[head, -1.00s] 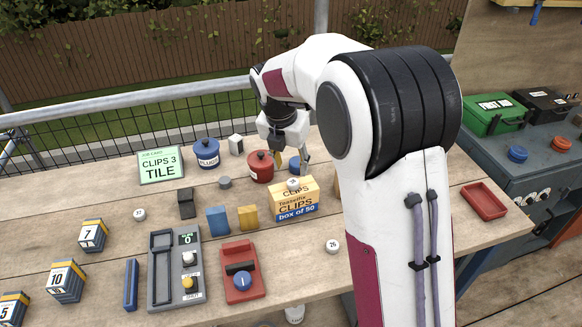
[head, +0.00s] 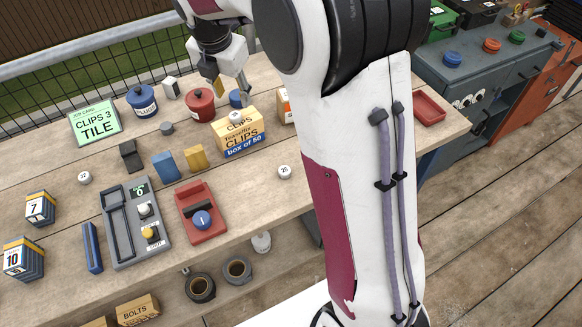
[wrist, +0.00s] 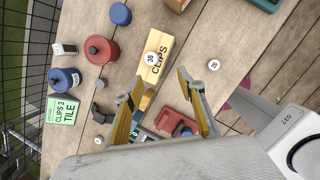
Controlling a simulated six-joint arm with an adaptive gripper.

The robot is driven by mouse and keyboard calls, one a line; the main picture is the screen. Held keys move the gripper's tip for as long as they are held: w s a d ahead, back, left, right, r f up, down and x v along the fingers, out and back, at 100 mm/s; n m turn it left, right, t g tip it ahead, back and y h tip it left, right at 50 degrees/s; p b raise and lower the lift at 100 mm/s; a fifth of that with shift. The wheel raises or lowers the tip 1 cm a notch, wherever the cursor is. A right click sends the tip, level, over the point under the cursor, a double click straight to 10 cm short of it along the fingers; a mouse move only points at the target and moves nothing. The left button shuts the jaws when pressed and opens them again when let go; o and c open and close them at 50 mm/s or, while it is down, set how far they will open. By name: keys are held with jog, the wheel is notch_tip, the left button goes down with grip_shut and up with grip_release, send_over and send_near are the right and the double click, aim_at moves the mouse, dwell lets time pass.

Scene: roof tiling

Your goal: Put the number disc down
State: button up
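A small white number disc (head: 236,117) lies on top of the yellow clips box (head: 244,143). In the wrist view the disc (wrist: 150,58) reads about 38, and the box (wrist: 157,68) lies under it. My gripper (head: 229,98) is above and behind the box in the head view. Two other white number discs lie on the table: one (head: 84,178) at left, one (head: 284,172) right of the box.
A red pot (head: 200,105), a blue pot (head: 142,100) and a blue round lid (head: 239,98) stand near my gripper. Blue and yellow blocks (head: 195,158), a grey counter device (head: 137,225) and a red holder (head: 202,212) stand in front. A green job card (head: 95,123) reads "CLIPS 3 TILE".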

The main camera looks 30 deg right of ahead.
jog(key=s+r+m+t, duration=0.1)
jog(key=s+r+m, duration=0.3)
jog(key=s+m, duration=0.3)
jog(key=s+r+m, duration=0.4)
jog(key=s+m, duration=0.2)
jog(key=s, duration=0.3)
jog(key=s+f+m+t+y, duration=0.1)
jog(key=s+f+m, duration=0.1)
jog(key=s+m, duration=1)
jog(key=shift+s+a+m+t+y, duration=0.3)
jog(key=shift+s+a+t, duration=0.1)
jog(key=shift+s, duration=1.45)
dwell(3.3)
